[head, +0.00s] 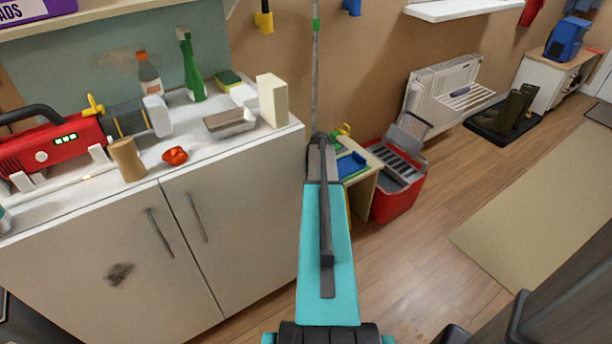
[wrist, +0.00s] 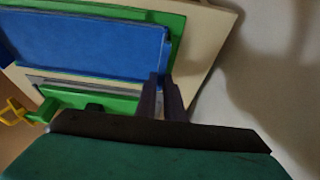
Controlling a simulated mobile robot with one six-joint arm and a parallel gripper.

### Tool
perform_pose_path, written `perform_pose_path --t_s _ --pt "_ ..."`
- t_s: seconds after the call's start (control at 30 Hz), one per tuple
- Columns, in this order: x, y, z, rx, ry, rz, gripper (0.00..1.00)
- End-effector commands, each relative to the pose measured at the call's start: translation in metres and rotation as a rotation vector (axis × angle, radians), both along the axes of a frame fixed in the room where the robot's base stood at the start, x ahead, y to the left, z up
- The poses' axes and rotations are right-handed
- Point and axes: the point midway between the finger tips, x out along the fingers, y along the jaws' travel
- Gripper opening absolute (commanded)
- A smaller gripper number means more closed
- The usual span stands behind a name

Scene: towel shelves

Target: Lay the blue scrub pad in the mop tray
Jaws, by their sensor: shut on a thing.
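A flat blue slab, which looks like the blue scrub pad (wrist: 95,45), fills the upper left of the wrist view. My gripper (wrist: 165,90) has its dark fingertips close together at the slab's lower right corner, shut on it; the grip itself is hard to see. Green edging, which may be the mop tray (wrist: 176,40), shows beyond and under the slab. In the head view, my gripper (head: 322,143) reaches over the small wooden stand. The blue slab (head: 352,165) shows just right of my arm there, with green around it. Whether it lies flat on the green is unclear.
The pale wooden stand (head: 371,168) is beside the white cabinet (head: 225,205). A red bin (head: 390,207) with a grey top stands close on its right. A yellow thing (wrist: 14,112) is near the green edge. Open wooden floor (head: 430,265) lies to the right.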

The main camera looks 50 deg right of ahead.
Motion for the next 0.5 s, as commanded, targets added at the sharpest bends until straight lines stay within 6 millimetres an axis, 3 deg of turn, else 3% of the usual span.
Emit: perform_pose_path --t_s 0.27,0.3,0.4,0.5 --pt "0.0000 0.0000 -0.0021 0.000 0.000 0.000 0.00" --pt "0.0001 0.0000 -0.0018 0.000 0.000 0.000 0.15" --pt "0.0000 0.0000 -0.0018 0.000 0.000 0.000 0.31" --pt "0.0001 0.0000 -0.0018 0.000 0.000 0.000 0.31"
